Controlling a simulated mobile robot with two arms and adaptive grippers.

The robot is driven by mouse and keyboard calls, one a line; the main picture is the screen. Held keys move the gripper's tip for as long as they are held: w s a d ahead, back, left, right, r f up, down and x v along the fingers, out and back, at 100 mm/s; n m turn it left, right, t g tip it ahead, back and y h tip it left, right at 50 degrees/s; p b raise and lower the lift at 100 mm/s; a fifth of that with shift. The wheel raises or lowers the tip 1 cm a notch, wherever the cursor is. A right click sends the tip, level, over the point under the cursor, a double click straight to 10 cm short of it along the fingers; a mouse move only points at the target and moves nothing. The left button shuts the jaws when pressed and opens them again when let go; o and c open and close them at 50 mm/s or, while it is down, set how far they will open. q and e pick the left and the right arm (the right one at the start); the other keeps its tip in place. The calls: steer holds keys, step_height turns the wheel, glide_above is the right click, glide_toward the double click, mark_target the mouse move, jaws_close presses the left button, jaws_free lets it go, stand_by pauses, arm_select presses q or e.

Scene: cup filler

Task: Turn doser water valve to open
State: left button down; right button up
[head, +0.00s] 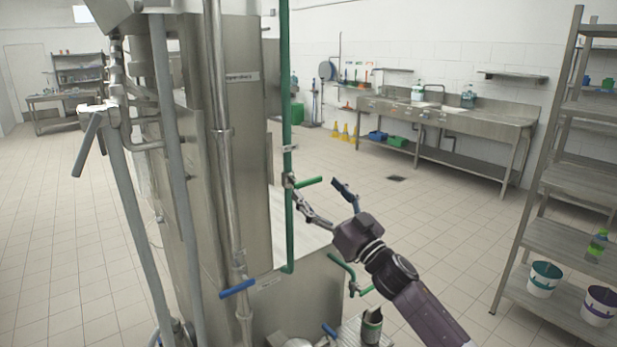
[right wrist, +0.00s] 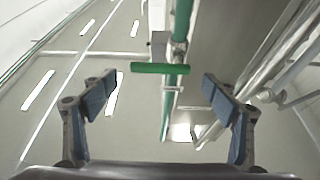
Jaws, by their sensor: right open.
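A green lever handle (head: 309,181) sticks out to the right from a valve on the vertical green pipe (head: 287,110) beside the steel machine. My right gripper (head: 318,188) is open and empty, with its fingers pointing up at this handle. In the right wrist view the green handle (right wrist: 160,68) lies crosswise, ahead of and between the two spread fingers (right wrist: 157,92), apart from both. The green pipe (right wrist: 183,40) runs behind it in that view. My left gripper is not in view.
The steel machine (head: 180,200) with grey pipes fills the left. A blue lever (head: 238,289) and a lower green lever (head: 366,291) are nearby. A metal shelf (head: 560,200) stands at right, a sink counter (head: 450,115) at the back. The tiled floor between is mostly clear.

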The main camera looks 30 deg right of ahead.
mark_target(310, 182)
steer(key=shift+p+x, duration=0.6)
steer(key=shift+x, duration=1.6)
steer(key=shift+f, duration=0.1)
steer(key=c, duration=1.7)
